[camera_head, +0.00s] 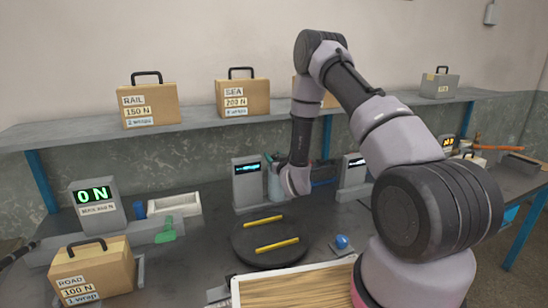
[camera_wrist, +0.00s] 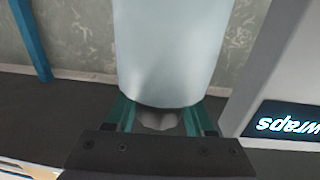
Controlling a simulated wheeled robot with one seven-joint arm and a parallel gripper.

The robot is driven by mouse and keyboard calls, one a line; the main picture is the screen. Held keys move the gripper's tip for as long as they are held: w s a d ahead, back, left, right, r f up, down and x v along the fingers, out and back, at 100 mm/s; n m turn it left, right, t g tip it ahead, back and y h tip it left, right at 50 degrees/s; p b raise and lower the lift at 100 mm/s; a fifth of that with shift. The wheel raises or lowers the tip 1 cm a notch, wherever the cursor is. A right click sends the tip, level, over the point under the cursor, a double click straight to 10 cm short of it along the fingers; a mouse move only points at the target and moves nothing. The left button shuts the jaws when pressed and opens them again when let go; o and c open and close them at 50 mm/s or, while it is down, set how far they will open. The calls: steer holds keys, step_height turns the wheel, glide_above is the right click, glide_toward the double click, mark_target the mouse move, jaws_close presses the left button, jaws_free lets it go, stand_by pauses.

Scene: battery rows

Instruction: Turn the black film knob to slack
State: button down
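A pale blue-grey film roll (camera_wrist: 172,50) stands upright right in front of my gripper in the wrist view; part of it shows in the head view (camera_head: 274,182). My gripper (camera_wrist: 160,112) has its two teal fingers spread apart at the roll's lower end. A grey, rounded, lumpy piece (camera_wrist: 158,121) shows between them below the roll; I cannot tell whether it is the knob or whether the fingers touch it. No plainly black knob shows.
A grey post with a lit display (camera_head: 247,184) stands just left of the roll; a display housing (camera_wrist: 285,90) reading "wraps" is close on the right in the wrist view. A dark turntable (camera_head: 270,241) with two yellow strips lies in front. Labelled cases line the back shelf (camera_head: 60,132).

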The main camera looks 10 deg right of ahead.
steer(key=shift+a+n+y, duration=0.1)
steer(key=shift+n+y, duration=0.8)
steer(key=shift+y, duration=0.5)
steer(key=shift+s+a+n+g+y, duration=0.1)
steer(key=shift+a+n+g+y, duration=0.2)
steer(key=shift+n+g+y, duration=0.55)
steer(key=shift+t, duration=0.25)
steer(key=shift+c, duration=1.3)
jaws_free()
steer(key=v, duration=1.1)
steer(key=shift+d, duration=0.1)
